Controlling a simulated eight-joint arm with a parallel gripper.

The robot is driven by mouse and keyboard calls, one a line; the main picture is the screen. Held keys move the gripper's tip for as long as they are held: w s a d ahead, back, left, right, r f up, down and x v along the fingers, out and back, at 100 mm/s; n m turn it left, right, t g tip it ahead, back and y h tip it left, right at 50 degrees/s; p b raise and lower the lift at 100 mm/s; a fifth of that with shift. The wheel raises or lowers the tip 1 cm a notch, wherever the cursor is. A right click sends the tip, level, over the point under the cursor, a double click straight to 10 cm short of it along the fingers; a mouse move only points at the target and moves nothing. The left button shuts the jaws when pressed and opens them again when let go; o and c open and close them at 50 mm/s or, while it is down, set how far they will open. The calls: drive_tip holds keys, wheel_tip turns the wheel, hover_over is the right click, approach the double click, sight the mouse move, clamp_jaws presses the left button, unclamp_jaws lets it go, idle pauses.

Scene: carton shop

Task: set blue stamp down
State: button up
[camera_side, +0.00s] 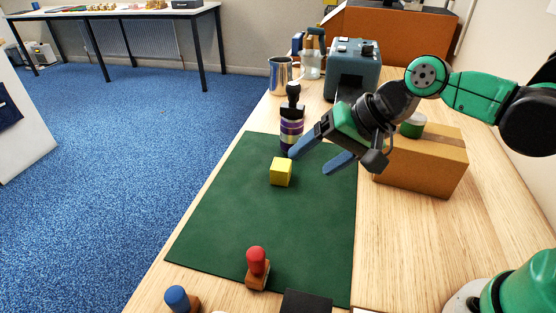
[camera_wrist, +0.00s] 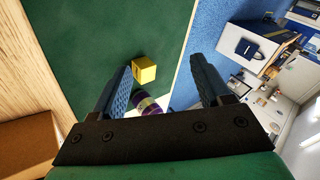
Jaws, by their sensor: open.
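The blue stamp (camera_side: 176,296) stands on the wooden table at the bottom left of the side view, by the near edge of the green mat. Its wooden base is partly cut off by the picture's edge. It does not show in the wrist view. My gripper (camera_side: 317,160) is open and empty above the far part of the mat, well away from the blue stamp. In the wrist view my gripper (camera_wrist: 160,66) shows its two blue fingers spread apart, with nothing held between them.
A yellow cube (camera_side: 281,171) and a red stamp (camera_side: 257,264) are on the green mat (camera_side: 230,215). A banded dark bottle (camera_side: 291,128) stands at the mat's far end. A cardboard box (camera_side: 430,165) is to the right. The mat's middle is clear.

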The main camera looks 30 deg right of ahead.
drive_tip(key=a+f+m+g+y, duration=0.1)
drive_tip(key=a+m+g+y, duration=0.35)
drive_tip(key=a, duration=0.95)
drive_tip(key=m+g+y, duration=0.3)
drive_tip(key=m+y, duration=0.1)
drive_tip(key=m, duration=0.3)
hover_over(182, 289)
wheel_tip(182, 289, down, 2)
drive_tip(key=shift+f, duration=2.15)
wheel_tip(182, 289, down, 2)
drive_tip(key=shift+f, duration=0.15)
drive_tip(key=shift+x, duration=1.25)
drive_tip(key=shift+a+f, duration=0.15)
drive_tip(key=shift+a, duration=0.1)
drive_tip(key=shift+c, duration=0.2)
